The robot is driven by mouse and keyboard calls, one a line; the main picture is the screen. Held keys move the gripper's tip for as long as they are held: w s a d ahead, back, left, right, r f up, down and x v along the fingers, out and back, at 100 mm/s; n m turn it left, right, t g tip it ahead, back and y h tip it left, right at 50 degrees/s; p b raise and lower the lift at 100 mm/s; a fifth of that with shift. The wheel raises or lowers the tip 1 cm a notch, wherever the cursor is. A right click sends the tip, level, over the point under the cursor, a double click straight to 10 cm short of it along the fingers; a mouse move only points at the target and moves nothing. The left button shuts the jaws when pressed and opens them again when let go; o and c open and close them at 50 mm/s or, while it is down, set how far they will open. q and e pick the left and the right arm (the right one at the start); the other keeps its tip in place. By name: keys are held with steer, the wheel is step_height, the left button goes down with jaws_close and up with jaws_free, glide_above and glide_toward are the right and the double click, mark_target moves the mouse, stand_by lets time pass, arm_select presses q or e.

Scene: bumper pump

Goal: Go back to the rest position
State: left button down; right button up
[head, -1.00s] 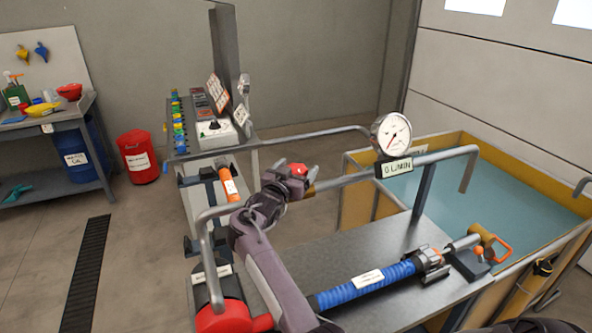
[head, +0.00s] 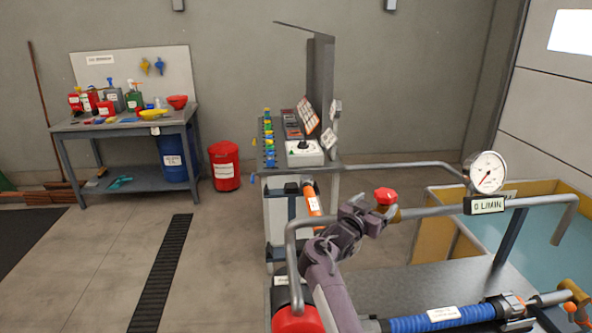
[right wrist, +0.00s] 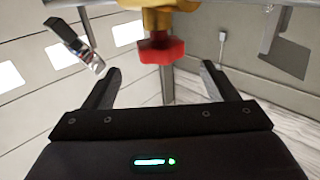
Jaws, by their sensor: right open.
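My right gripper (head: 372,214) is at the red valve knob (head: 386,197) on the grey pipe of the pump bench. In the right wrist view its two dark fingers (right wrist: 162,88) stand wide apart and empty. The red knob (right wrist: 160,48) on its brass body (right wrist: 168,15) shows just beyond the fingers, apart from them. My left gripper does not show in either view.
A round gauge (head: 485,172) and a flow display (head: 484,205) sit on the pipe. A blue hose (head: 440,318) lies on the bench (head: 400,285). A yellow-walled water tank (head: 437,240) is at right. A workbench (head: 125,124) and red bin (head: 224,166) stand at left; the floor between is clear.

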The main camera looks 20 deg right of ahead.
steer(key=shift+a, duration=0.15)
steer(key=s+a+f+n+y, duration=0.9)
steer(key=s+a+f+y, duration=0.3)
steer(key=s+a+f, duration=0.25)
steer(key=s+a+n+g+y, duration=0.25)
steer(key=s+a, duration=0.25)
steer(key=s, duration=0.6)
steer(key=s+a+n+g+y, duration=0.1)
steer(key=s+a+n+g, duration=0.15)
steer(key=s+a, duration=0.55)
steer(key=s+d+f+g, duration=0.1)
steer(key=s+f, duration=0.1)
steer(key=f, duration=1.4)
steer(key=s+d+f+g, duration=0.1)
steer(key=s+f, duration=0.2)
steer(key=f, duration=1.2)
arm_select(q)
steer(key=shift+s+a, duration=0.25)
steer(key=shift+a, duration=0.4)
arm_select(e)
steer(key=s+d+f, duration=0.2)
steer(key=s+f, duration=0.6)
steer(key=s, duration=0.1)
steer(key=s+d+f+g, duration=0.1)
steer(key=s+f, duration=0.8)
steer(key=shift+s+d, duration=0.35)
